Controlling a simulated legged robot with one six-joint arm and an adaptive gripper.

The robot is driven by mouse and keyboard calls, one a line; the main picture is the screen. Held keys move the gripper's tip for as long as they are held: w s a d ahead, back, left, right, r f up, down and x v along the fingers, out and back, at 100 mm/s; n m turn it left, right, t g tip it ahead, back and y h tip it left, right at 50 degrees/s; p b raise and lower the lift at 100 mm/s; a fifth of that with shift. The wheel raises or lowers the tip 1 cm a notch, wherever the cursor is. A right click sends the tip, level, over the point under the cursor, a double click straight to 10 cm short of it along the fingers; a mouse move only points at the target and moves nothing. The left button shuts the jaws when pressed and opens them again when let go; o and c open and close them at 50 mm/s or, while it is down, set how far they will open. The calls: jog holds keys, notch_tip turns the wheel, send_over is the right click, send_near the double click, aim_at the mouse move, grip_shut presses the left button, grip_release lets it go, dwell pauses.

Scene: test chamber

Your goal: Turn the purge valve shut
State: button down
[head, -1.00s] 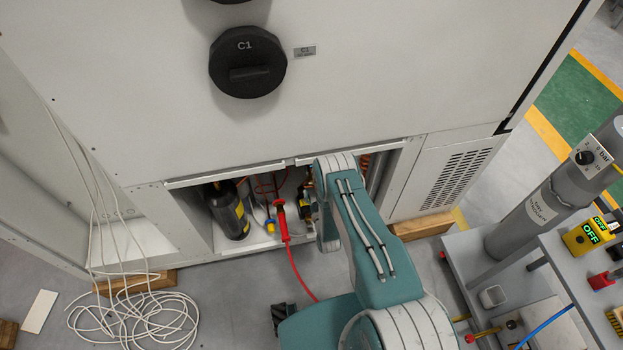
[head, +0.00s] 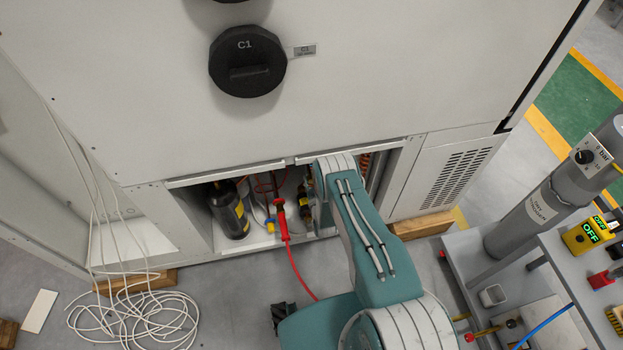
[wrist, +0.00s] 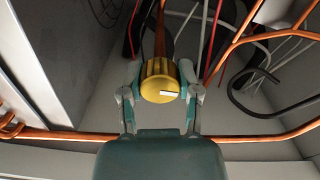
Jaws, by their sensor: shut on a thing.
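The purge valve's knob (wrist: 158,80) is yellow and ribbed, with a white mark on its face, in the middle of the wrist view. My gripper (wrist: 162,72) is shut on it, one finger on each side. In the head view my arm reaches down into the low opening of the white cabinet (head: 150,90), and my gripper is hidden there behind the arm. A small yellow and dark fitting (head: 305,207) shows just left of the arm; I cannot tell whether it is the valve.
Orange pipes (wrist: 255,138) run beside and below the knob, with dark hoses (wrist: 262,100) to the right. In the opening stand a black cylinder (head: 230,212) and a red-handled tool (head: 281,220) on a red cable. White cable coils (head: 135,320) lie on the floor at left.

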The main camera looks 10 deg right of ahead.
jog(key=shift+m, duration=0.4)
jog(key=m, duration=0.3)
jog(key=shift+m, duration=0.4)
jog(key=m, duration=0.4)
jog(key=shift+w+m, duration=0.1)
jog(key=shift+m, duration=0.2)
jog(key=m, duration=0.4)
jog(key=shift+d, duration=0.1)
jog(key=m, duration=0.4)
jog(key=shift+f+m, duration=0.1)
jog(key=shift+m, duration=0.2)
jog(key=shift+d, duration=0.1)
jog(key=shift+c, duration=1.5)
grip_release()
